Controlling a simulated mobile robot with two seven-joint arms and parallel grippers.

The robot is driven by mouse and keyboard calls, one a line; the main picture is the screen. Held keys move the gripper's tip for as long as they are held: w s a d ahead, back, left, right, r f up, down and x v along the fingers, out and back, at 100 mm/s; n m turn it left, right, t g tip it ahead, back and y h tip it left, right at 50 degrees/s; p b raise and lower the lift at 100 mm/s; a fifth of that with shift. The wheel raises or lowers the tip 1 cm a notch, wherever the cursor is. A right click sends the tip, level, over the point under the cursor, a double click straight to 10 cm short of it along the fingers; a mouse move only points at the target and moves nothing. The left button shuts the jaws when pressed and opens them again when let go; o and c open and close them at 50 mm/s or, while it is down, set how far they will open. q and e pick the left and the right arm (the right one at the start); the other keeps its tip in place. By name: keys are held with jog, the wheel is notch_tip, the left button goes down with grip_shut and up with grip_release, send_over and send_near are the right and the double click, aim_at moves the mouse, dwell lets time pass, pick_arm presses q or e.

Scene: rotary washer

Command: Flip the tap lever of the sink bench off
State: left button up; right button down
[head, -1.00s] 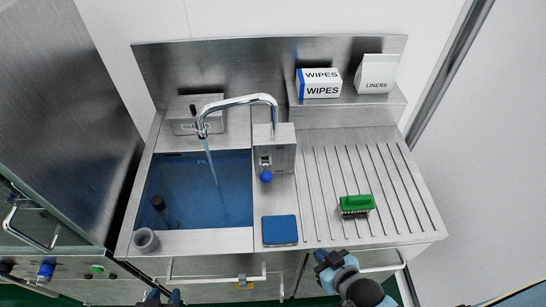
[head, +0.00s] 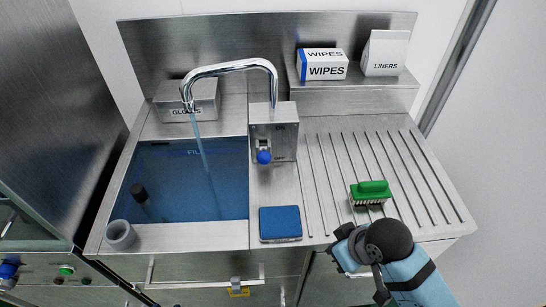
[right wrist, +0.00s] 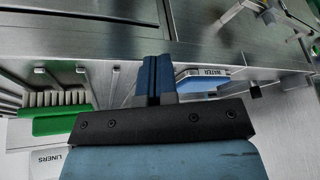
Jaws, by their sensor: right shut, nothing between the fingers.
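The tap (head: 232,66) arches over the sink basin (head: 165,200), and a thin stream of water falls from its spout. The tap lever (head: 264,157) is a blue knob on the front of the steel tap box (head: 285,115), pointing forward and down. My right gripper (head: 343,246) is at the bench's front edge, below and to the right of the lever and apart from it. In the right wrist view its blue fingers (right wrist: 154,68) are together with nothing between them. The lever cannot be made out surely in that view. My left gripper is out of view.
A green brush (head: 370,192) stands on the drainboard close to my right gripper. A grey cup (head: 121,234) is at the basin's front left corner.

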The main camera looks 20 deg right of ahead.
jog(key=w+a+r+n+y, duration=0.1)
jog(key=w, duration=0.2)
jog(key=w+a+r+n, duration=0.1)
jog(key=w+a+r, duration=0.1)
jog(key=w, duration=0.1)
jog(key=w+a+r+n+g+y, duration=0.1)
jog(key=w+a+n, duration=0.1)
jog(key=w, duration=0.1)
jog(key=shift+a+r+y, duration=0.15)
jog(key=shift+r+y, duration=0.15)
jog(key=shift+r, duration=0.05)
jog(key=w+a+r+n+g, duration=0.1)
jog(key=w+r+n, duration=0.2)
jog(key=w+r, duration=0.25)
jog(key=n+g, duration=0.2)
jog(key=g, duration=0.1)
send_near(264, 156)
jog(key=w+d+r, duration=0.3)
jog(key=d+r, duration=0.2)
jog(key=shift+s+d+f+y, duration=0.1)
jog(key=shift+d+y, duration=0.15)
jog(key=shift+y, duration=0.15)
jog(key=s+x, duration=0.1)
jog(key=x, duration=1.3)
jog(key=shift+a, duration=0.2)
